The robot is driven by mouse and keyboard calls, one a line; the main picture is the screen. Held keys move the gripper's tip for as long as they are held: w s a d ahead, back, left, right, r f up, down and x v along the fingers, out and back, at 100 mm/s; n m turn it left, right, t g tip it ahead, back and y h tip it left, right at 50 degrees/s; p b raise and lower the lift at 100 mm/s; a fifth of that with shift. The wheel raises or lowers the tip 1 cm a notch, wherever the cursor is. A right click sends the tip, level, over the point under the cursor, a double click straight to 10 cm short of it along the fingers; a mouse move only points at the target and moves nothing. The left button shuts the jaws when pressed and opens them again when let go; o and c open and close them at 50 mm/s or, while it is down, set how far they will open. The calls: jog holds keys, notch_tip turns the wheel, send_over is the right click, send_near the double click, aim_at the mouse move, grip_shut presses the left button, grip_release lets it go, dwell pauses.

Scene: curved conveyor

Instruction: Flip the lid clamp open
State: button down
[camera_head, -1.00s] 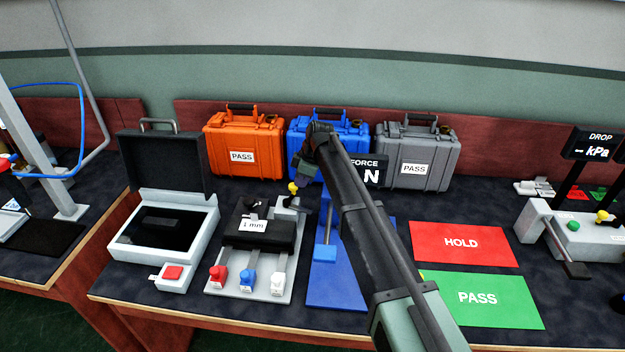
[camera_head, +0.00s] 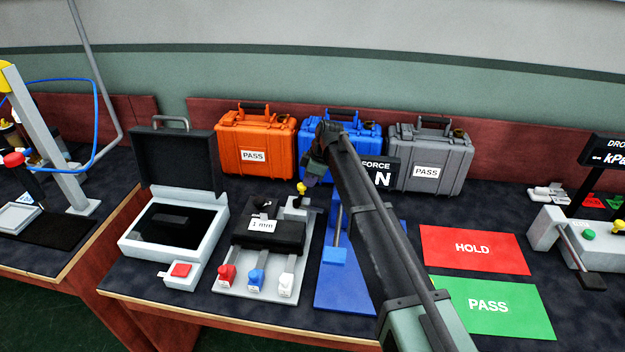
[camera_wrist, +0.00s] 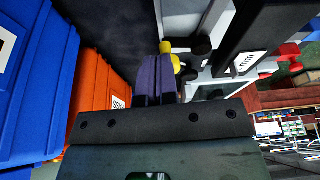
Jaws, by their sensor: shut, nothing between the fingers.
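A yellow-knobbed clamp lever (camera_head: 301,188) stands on a grey block behind a black piece labelled "1 mm" (camera_head: 262,225), on a light grey fixture plate. I take this to be the lid clamp. My gripper (camera_head: 312,180) is just right of the yellow knob, close to it. In the wrist view, my gripper (camera_wrist: 158,78) is shut and empty, with its purple finger overlapping the yellow knob (camera_wrist: 177,63). I cannot tell whether they touch. The lower part of the clamp is partly hidden in the wrist view.
An orange case (camera_head: 256,142), a blue case (camera_head: 366,132) and a grey case (camera_head: 431,158) stand behind. A black-lidded open box (camera_head: 172,232) is at left. A blue stand (camera_head: 334,290) is close at right, with red HOLD (camera_head: 472,249) and green PASS (camera_head: 490,306) mats beyond.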

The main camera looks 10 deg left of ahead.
jog(key=shift+a, duration=0.1)
dwell(1.0)
dwell(0.5)
jog(key=d+r+p, duration=0.7)
jog(key=r+p, duration=0.3)
jog(key=shift+w, duration=0.4)
